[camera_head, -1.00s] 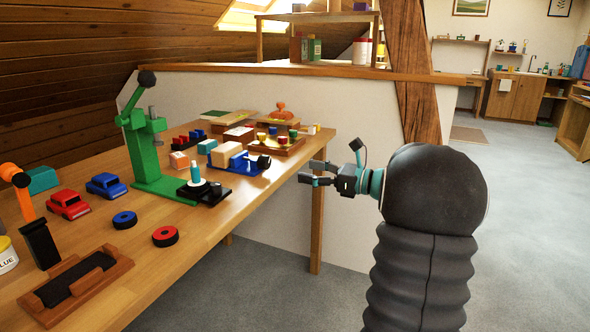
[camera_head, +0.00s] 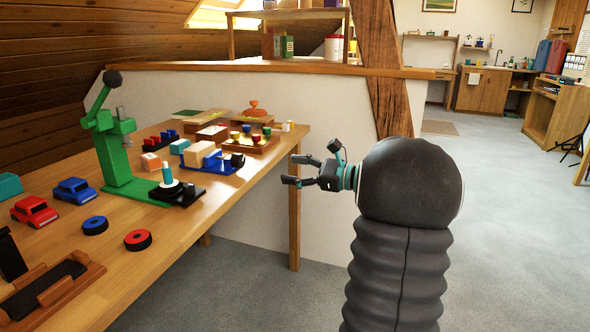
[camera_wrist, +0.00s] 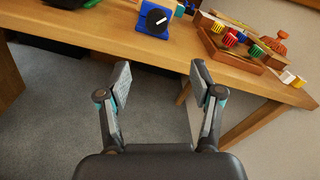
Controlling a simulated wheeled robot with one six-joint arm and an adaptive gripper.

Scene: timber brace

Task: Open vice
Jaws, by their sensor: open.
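The vice (camera_head: 208,158) is a blue-based device on the workbench, with a pale block on it and a dark round knob (camera_head: 237,160) at its right end. In the wrist view the blue vice (camera_wrist: 141,18) shows at the top with its black knob (camera_wrist: 157,19), which bears a white mark. My gripper (camera_head: 292,171) is open and empty in the air beyond the bench's right edge, right of the vice and apart from it. In the wrist view its two fingers (camera_wrist: 160,84) stand wide apart, with floor and the bench edge behind them.
The wooden workbench (camera_head: 185,230) holds a green press (camera_head: 118,150), a red car (camera_head: 34,211), a blue car (camera_head: 74,190) and two wheels. A wooden tray (camera_head: 262,147) with coloured knobs sits behind the vice. A timber post (camera_head: 383,85) stands behind my arm.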

